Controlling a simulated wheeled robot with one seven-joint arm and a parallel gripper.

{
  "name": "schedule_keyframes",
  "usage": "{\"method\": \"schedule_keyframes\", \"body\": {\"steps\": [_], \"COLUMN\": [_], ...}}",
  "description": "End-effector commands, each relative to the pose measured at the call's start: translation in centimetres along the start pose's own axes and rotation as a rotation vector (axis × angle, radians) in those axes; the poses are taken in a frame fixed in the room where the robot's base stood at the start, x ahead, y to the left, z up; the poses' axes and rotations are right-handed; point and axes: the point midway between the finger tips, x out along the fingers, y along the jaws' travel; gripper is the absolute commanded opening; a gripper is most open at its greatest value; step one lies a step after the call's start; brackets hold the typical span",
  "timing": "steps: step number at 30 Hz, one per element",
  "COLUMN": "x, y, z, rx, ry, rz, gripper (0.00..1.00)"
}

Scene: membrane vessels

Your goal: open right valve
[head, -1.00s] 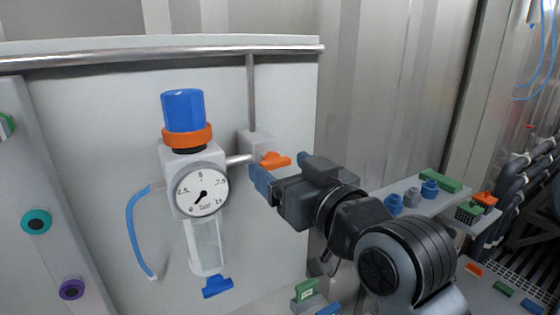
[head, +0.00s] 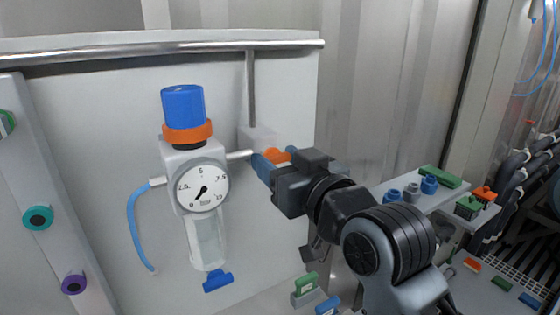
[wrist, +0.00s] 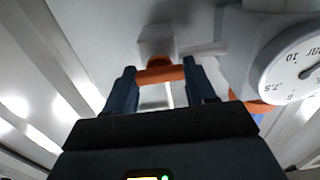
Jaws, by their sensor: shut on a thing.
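The right valve has an orange handle (head: 276,155) on a pale block (head: 257,138) below the vertical pipe, right of the pressure gauge. The handle also shows in the wrist view (wrist: 161,74), lying crosswise between my two blue fingers. My gripper (head: 274,160) is at the handle and shut on it; it also shows in the wrist view (wrist: 160,80). My fingers hide part of the handle in the head view. The gauge (head: 202,188) sits on the regulator with a blue knob (head: 183,107) and orange ring.
A blue lever (head: 217,281) hangs under the regulator's clear bowl (head: 207,240). A blue hose (head: 132,230) loops at its left. A metal rail (head: 150,55) runs along the panel top. A shelf (head: 400,187) with blue fittings stands right of my arm.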

Motion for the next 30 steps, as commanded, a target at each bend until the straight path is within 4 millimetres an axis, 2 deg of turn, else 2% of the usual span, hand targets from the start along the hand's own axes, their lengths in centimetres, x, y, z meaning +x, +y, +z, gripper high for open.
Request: {"method": "schedule_keyframes", "body": {"steps": [3,14,30], "x": [-0.01,-0.03,-0.03], "y": [0.00,0.00,0.00], "z": [0.01,0.17,0.34], "rx": [0.000,-0.078,-0.538], "ry": [0.000,0.002,0.002], "rz": [0.000,0.000,0.001], "gripper": [0.25,0.25,0.25]}}
